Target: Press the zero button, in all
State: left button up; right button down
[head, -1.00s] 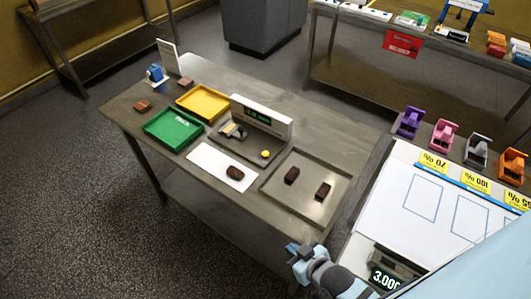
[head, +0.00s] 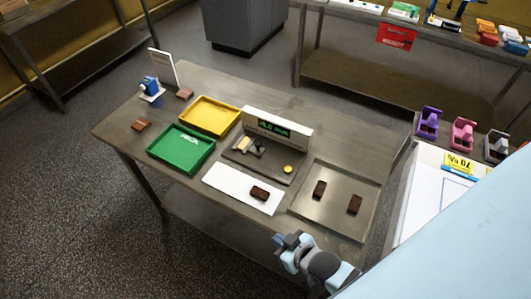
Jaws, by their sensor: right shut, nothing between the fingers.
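A measuring station with a green lit display (head: 277,129) stands on the steel table; the text is too small to read surely. A round yellow button (head: 288,169) is on the right of its dark base, uncovered. It is the only button I can make out; its label is not legible. A pale and dark item (head: 246,146) lies on the left of the base. My right gripper (head: 284,240) is shut and empty at the table's front edge, in front of the button and apart from it. My left gripper is out of view.
A white sheet with a brown block (head: 259,193) lies before the station. A steel tray (head: 334,218) with two brown blocks is to the right. Green (head: 181,170) and yellow (head: 209,131) trays are to the left. A white sign (head: 162,67) stands at the back left.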

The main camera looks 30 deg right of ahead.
aim_at(288, 169)
jog(key=i+j, duration=0.3)
jog(key=i+z, duration=0.1)
jog(key=z, duration=1.05)
